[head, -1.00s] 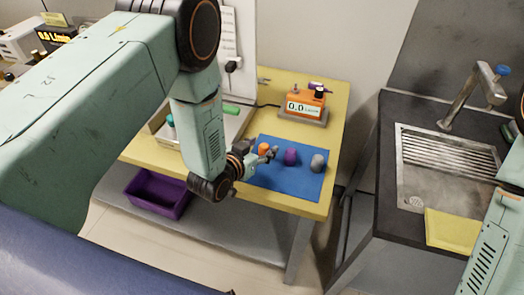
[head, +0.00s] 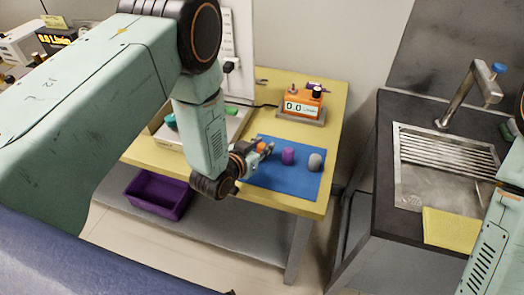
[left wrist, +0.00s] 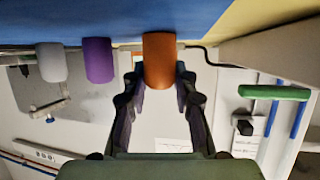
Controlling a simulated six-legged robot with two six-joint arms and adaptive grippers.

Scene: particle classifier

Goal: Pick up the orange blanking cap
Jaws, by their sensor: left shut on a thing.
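The orange blanking cap (head: 261,147) is on the blue mat (head: 283,185) on the yellow table, partly hidden by my left gripper (head: 262,152) in the head view. In the left wrist view the cap (left wrist: 160,60) lies between the two fingers of the left gripper (left wrist: 160,85), which are shut on it. It appears to touch the mat still. A purple cap (head: 287,156) and a grey cap (head: 314,162) stand to its right on the mat. My right gripper is not in view.
An orange meter (head: 302,103) stands behind the mat. A purple bin (head: 157,194) sits on the shelf below. A sink (head: 440,165) with a yellow cloth (head: 450,228) is at the right. The mat's front right part is clear.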

